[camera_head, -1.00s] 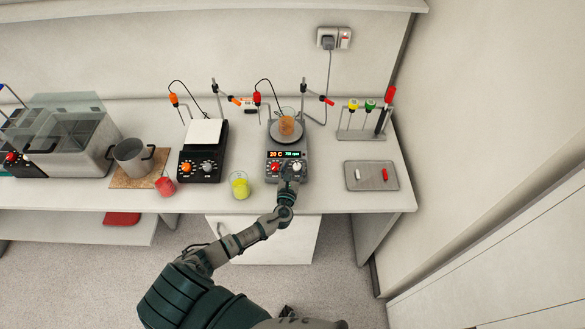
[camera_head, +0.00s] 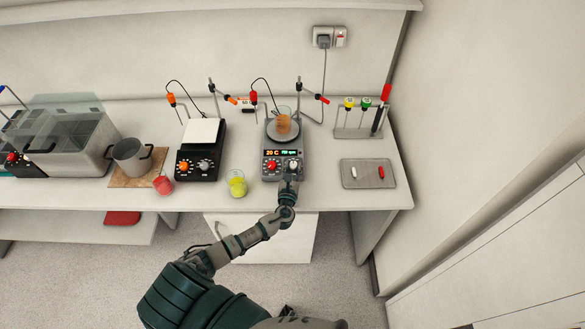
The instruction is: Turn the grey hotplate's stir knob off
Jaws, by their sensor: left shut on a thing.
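The grey hotplate (camera_head: 299,153) stands on the bench with a beaker of orange liquid (camera_head: 284,127) on its round plate. Its lit front panel reads 20 C on the left; the speed figures on the right are too small to read surely. Below are a red knob (camera_head: 271,166) on the left and a pale stir knob (camera_head: 293,164) on the right. My left gripper (camera_head: 291,173) reaches in from the front, shut on the stir knob, whose lower part it hides. My right gripper is out of view.
A black hotplate (camera_head: 202,164) with orange and grey knobs stands to the left. Beakers of red (camera_head: 163,185) and yellow (camera_head: 237,186) liquid stand near the front edge. A grey tray (camera_head: 367,182) lies to the right, before a rack (camera_head: 357,134). Clamp stands rise behind the hotplates.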

